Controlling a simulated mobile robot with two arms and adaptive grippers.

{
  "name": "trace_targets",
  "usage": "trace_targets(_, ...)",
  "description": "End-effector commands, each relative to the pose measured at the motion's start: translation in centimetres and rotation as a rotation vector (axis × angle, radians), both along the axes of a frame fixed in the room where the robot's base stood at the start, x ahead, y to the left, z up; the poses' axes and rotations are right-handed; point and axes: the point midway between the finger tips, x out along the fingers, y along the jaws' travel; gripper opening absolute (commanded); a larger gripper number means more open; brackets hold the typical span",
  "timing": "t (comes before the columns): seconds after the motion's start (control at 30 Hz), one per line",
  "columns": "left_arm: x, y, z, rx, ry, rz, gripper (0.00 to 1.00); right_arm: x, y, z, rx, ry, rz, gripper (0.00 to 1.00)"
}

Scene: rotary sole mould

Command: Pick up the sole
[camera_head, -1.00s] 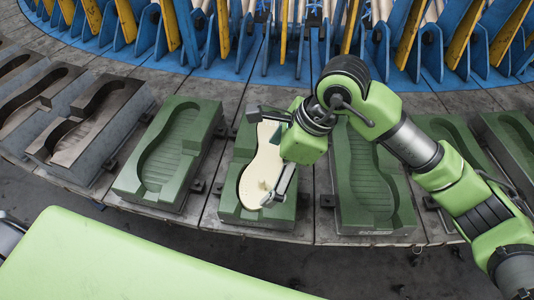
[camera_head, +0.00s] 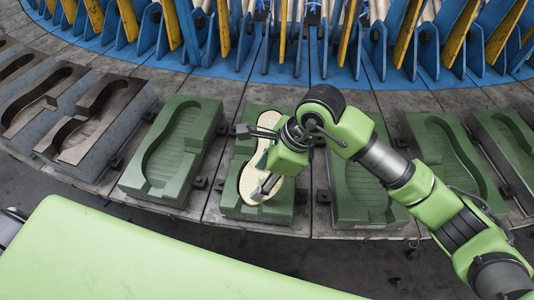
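The cream sole (camera_head: 251,181) lies in a green mould (camera_head: 230,204) near the middle of the head view. My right gripper (camera_head: 254,159) is over the sole, reaching in from the right. Its two fingers are spread apart, one near the mould's upper left side and one over the lower end of the sole. The gripper hides part of the sole's middle and right side. I cannot tell whether the fingertips touch the sole. My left gripper is not in view.
Empty green moulds stand left (camera_head: 172,150) and right (camera_head: 362,190) of it, with more at far right (camera_head: 450,155). Dark brown moulds (camera_head: 90,125) are at left. Blue racks with yellow bars (camera_head: 400,45) line the back.

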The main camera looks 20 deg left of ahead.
Motion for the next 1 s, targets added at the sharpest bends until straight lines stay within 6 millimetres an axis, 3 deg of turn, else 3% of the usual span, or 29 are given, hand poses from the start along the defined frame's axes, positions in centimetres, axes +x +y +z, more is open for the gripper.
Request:
trace_targets(0.27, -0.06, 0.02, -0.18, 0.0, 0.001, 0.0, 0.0, 0.52, -0.44, -0.88, -0.014, -0.006, -0.013, 0.16)
trace_targets(0.93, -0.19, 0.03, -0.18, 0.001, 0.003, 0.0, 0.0, 0.5, -0.61, -0.86, -0.018, -0.005, -0.013, 0.13)
trace_targets(1.0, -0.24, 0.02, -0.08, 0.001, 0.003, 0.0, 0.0, 0.52, -0.62, -0.45, -0.019, -0.006, -0.013, 0.0)
